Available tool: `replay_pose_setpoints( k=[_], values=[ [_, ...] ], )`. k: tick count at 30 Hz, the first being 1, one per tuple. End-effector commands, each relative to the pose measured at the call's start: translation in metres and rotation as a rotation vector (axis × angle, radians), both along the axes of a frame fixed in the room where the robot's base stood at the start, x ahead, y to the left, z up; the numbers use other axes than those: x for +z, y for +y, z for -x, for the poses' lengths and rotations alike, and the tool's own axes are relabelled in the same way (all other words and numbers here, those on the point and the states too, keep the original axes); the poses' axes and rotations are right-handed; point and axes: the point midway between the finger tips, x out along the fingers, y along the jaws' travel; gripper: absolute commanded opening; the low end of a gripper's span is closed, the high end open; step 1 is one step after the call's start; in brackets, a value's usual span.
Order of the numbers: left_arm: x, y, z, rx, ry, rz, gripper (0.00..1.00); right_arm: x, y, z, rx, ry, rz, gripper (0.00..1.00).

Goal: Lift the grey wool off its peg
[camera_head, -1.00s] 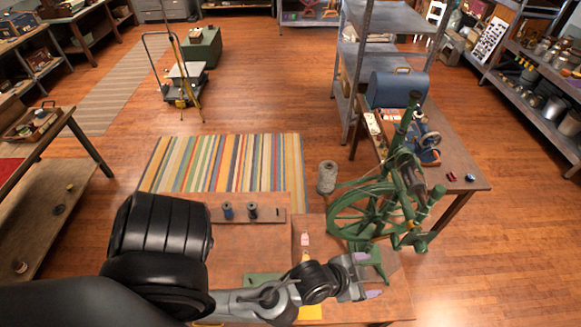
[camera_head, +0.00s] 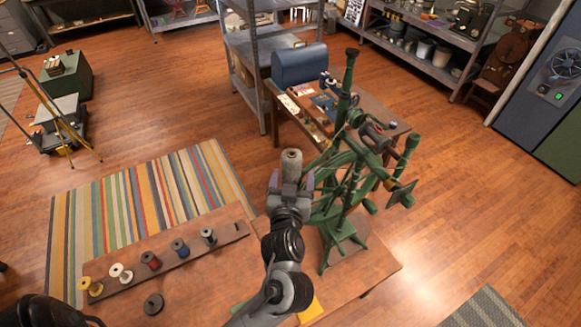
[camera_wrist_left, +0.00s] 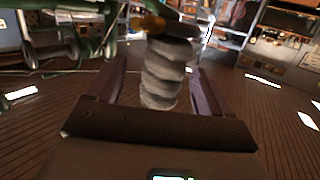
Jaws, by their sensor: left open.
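The grey wool (camera_head: 291,163) is a wound bundle beside the green spinning wheel (camera_head: 345,175). My left gripper (camera_head: 290,184) is open just on the near side of the wool. In the left wrist view the wool (camera_wrist_left: 166,78) stands between the two purple-tipped fingers of the left gripper (camera_wrist_left: 158,88), with visible space on its left side. A brownish-yellow piece shows at its top. The peg itself is hidden by the wool. My right gripper is out of view.
A wooden strip with a row of coloured spools (camera_head: 152,262) lies on the bench, left of my left arm. A loose dark spool (camera_head: 153,304) is nearer. The spinning wheel stands close on the right. A small table (camera_head: 390,137) with a blue case (camera_head: 300,64) is behind.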

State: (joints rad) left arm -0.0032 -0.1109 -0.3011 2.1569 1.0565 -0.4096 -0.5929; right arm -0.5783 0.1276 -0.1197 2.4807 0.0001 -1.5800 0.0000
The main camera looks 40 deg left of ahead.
Motion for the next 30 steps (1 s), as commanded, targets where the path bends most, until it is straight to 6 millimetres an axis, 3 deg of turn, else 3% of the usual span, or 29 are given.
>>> replay_pose_setpoints(
  k=[16,26,30],
  values=[
    [-0.006,0.033,-0.038,0.001,0.001,-0.002,0.81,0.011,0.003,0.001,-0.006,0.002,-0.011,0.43],
    [-0.008,0.037,-0.043,0.000,0.001,0.001,0.81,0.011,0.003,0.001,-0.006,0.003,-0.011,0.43],
    [-0.008,0.037,-0.043,0.000,0.001,0.001,0.62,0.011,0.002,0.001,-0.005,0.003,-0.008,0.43]
  ],
)
